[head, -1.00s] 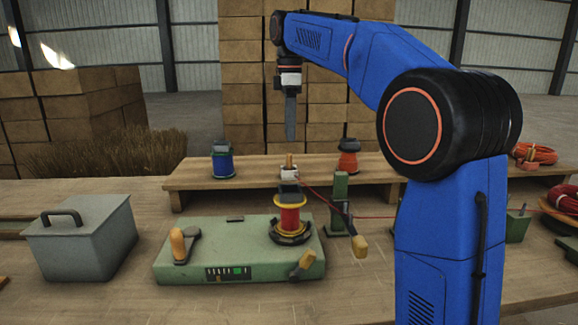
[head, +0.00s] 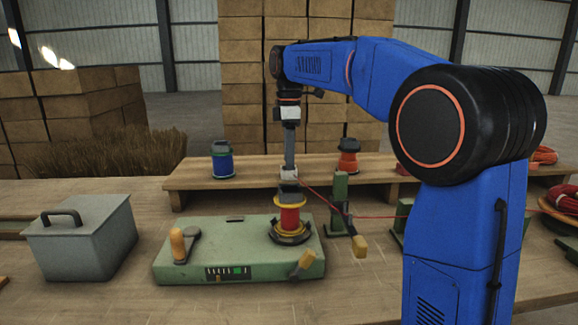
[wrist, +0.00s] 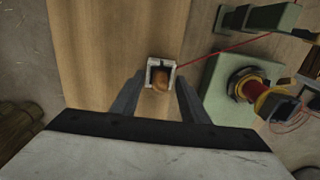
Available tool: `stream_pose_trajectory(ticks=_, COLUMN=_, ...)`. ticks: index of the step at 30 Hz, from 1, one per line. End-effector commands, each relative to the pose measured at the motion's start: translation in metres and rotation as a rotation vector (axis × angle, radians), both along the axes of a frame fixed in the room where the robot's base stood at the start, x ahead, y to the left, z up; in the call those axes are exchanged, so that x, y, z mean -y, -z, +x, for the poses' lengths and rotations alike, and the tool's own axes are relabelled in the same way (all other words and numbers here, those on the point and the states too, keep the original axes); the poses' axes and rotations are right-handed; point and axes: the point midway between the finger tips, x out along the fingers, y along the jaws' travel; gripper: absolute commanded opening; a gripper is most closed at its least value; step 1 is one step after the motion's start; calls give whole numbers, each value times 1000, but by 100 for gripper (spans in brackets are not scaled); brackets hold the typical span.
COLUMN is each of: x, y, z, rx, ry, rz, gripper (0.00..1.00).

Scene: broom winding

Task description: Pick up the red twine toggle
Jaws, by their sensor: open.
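The toggle (wrist: 160,79) is a brown, wooden-looking piece in a small white holder (wrist: 152,63) on the raised wooden shelf. A thin red twine (wrist: 225,48) runs from the holder to the right. In the head view the holder (head: 290,175) shows just under my gripper (head: 289,164), while the toggle is hidden by the fingers. In the wrist view my gripper (wrist: 160,83) is open, with one finger on each side of the toggle. I cannot tell how deep the fingers reach around it.
A green winding machine (head: 225,235) with a red spool (head: 289,218) stands in front of the shelf. A blue spool (head: 223,162) and an orange-red spool (head: 348,158) flank the holder. A green post (head: 340,200) stands at right, a grey box (head: 82,240) at left.

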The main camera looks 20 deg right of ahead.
Motion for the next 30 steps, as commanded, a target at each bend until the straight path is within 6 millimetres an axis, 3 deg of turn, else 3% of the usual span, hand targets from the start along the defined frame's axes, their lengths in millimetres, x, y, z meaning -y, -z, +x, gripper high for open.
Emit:
stream_pose_trajectory(ticks=2, x=0, y=0, z=0, rx=0, ry=0, rz=0, gripper=41)
stream_pose_trajectory(ticks=7, x=0, y=0, z=0, rx=0, ry=0, rz=0, gripper=0)
stream_pose_trajectory(ticks=19, x=0, y=-8, z=1, rx=1, ry=0, rz=0, gripper=0)
stream_pose_trajectory(ticks=30, x=0, y=-70, z=1, rx=1, ry=0, rz=-1, gripper=0)
